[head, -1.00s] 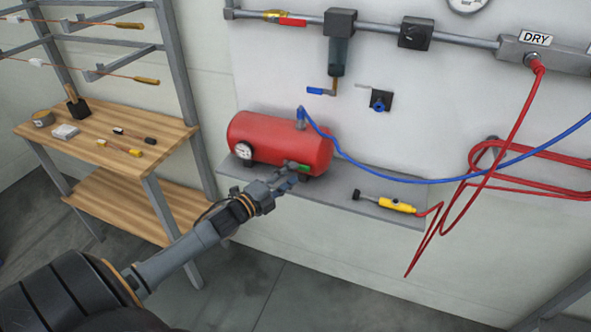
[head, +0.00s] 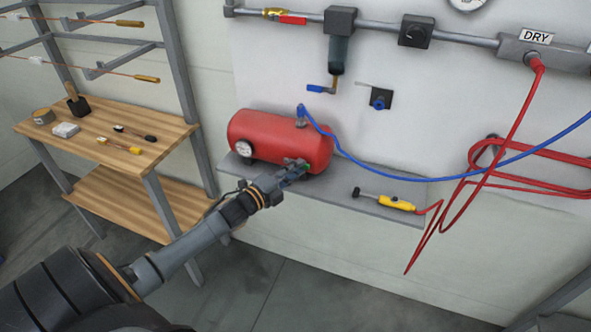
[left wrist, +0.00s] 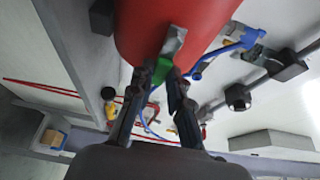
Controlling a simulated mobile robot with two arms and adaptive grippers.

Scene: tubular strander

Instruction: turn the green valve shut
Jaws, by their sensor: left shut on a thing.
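The green valve (head: 306,167) is on the lower right front of the red tank (head: 280,138), mostly hidden by my gripper in the head view. My left gripper (head: 298,171) reaches it from the lower left and is shut on it. In the left wrist view the green handle (left wrist: 160,72) shows between the fingertips of my left gripper (left wrist: 163,78), just below a metal fitting (left wrist: 173,42) on the red tank (left wrist: 165,22). My right gripper is in neither view.
The tank stands on a grey wall shelf (head: 340,198). A yellow tool (head: 397,203) with a red hose lies at the shelf's right. A blue hose (head: 400,179) runs right from the tank's top. A wooden workbench (head: 85,130) with small tools stands at left.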

